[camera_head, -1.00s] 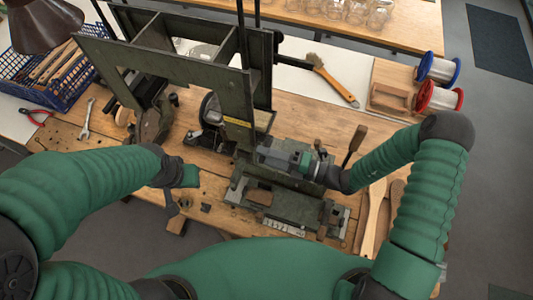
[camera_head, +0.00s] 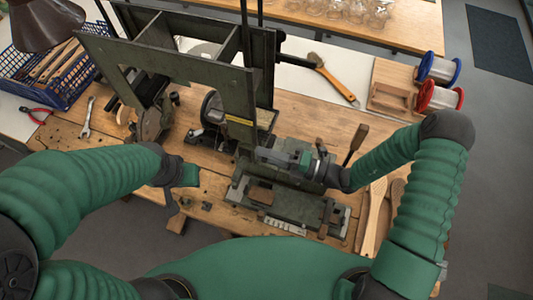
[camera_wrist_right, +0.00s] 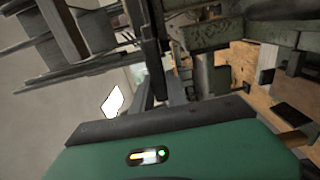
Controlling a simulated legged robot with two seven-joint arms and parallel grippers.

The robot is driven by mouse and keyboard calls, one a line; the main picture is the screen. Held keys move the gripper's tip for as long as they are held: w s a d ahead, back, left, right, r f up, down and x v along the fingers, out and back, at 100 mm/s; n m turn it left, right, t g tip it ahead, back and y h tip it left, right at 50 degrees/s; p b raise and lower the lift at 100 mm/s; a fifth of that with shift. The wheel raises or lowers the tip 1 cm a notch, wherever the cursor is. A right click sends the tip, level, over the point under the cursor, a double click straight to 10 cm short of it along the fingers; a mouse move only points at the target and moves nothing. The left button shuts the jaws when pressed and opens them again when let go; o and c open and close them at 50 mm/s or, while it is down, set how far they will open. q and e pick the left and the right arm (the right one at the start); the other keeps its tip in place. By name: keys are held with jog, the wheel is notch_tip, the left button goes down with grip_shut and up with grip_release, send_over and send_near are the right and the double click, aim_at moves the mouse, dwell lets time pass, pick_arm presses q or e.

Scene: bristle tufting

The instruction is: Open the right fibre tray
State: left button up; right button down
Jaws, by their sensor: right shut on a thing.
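The dark green tufting machine (camera_head: 165,57) stands on the wooden bench. A box-like part with a yellow label, which looks like the right fibre tray (camera_head: 240,121), sits low at its right upright. My right gripper (camera_head: 262,153) reaches in from the right and is shut at the front of this part; its fingertips and the exact grip are hard to see. In the right wrist view, the gripper's dark fingers (camera_wrist_right: 158,88) point at the machine's worn green metal. My left gripper (camera_head: 185,178) hangs over the bench's front edge, apart from the machine; its jaws are unclear.
A metal fixture (camera_head: 290,205) lies just below my right gripper. An upright wooden-handled lever (camera_head: 355,143) stands beside my right wrist. A blue basket (camera_head: 62,95) is at left.

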jog(key=shift+d+f, duration=0.15)
jog(key=shift+f, duration=0.05)
dwell(0.6)
jog(key=p+v, duration=0.2)
jog(key=v, duration=1.2)
jog(key=c, duration=1.4)
grip_release()
jog(key=shift+d, duration=0.15)
jog(key=shift+o, duration=0.4)
jog(key=shift+d, duration=0.2)
jog(key=b+v, duration=0.4)
jog(key=v, duration=1.3)
